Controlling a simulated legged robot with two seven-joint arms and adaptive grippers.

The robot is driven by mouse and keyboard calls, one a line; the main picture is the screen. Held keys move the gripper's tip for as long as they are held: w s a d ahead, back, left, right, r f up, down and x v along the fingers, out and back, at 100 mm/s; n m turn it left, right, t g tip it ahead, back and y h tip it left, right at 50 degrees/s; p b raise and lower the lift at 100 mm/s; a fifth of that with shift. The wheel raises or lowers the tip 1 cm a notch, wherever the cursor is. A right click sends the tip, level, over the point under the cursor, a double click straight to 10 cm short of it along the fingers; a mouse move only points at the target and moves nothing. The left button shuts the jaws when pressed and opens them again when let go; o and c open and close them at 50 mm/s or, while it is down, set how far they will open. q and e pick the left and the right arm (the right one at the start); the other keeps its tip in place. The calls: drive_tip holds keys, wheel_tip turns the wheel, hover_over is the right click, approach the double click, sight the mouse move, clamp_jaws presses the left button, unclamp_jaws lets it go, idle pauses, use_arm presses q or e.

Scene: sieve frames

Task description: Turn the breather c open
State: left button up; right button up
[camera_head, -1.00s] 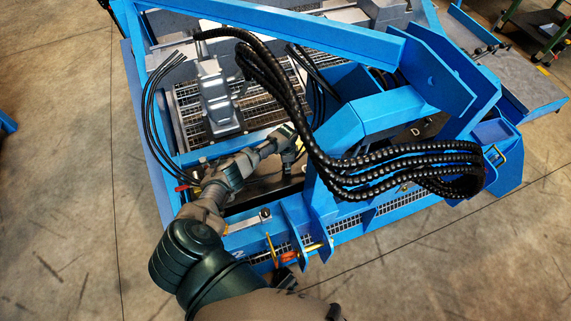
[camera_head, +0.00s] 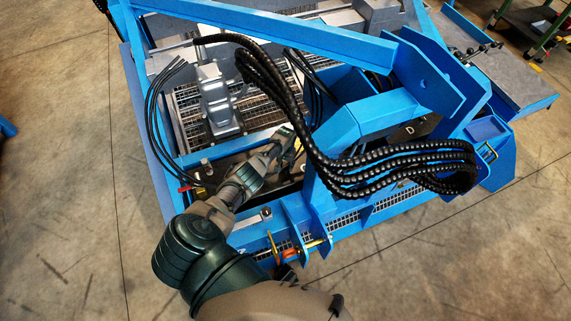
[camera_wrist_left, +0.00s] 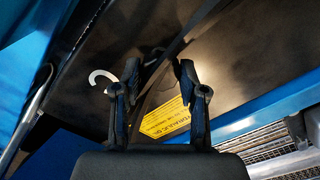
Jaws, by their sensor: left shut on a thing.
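My left gripper reaches into the blue machine frame in the head view (camera_head: 294,146). In the left wrist view its two dark fingers (camera_wrist_left: 158,72) stand a little apart, closed on a small dark thing, which I take to be breather c. The fingers and the dark plate behind hide most of it, so I cannot tell how far it is turned. A white letter C (camera_wrist_left: 102,78) is marked on the dark plate (camera_wrist_left: 115,40) just left of the fingers. A letter D (camera_head: 410,131) shows farther right in the head view. My right gripper is not in view.
Thick black hoses (camera_head: 400,165) loop close to the right of the gripper. A blue beam (camera_head: 290,35) crosses above. A yellow label (camera_wrist_left: 166,119) lies beyond the fingers. Thin black cables (camera_head: 155,110) hang at the left. Open concrete floor surrounds the machine.

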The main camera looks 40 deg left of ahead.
use_arm(q)
drive_tip(key=n, duration=0.3)
drive_tip(key=shift+n+p, duration=0.3)
drive_tip(key=shift+n, duration=0.1)
drive_tip(key=n, duration=0.5)
drive_tip(key=shift+n, duration=0.4)
drive_tip(key=shift+n+p, duration=0.3)
drive_tip(key=shift+n, duration=0.9)
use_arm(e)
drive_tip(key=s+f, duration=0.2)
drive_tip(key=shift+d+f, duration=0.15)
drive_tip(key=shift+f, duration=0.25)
use_arm(q)
drive_tip(key=shift+w, duration=0.1)
drive_tip(key=o, duration=1.1)
drive_tip(key=shift+f, duration=0.1)
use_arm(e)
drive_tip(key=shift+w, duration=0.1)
use_arm(q)
drive_tip(key=shift+o, duration=0.2)
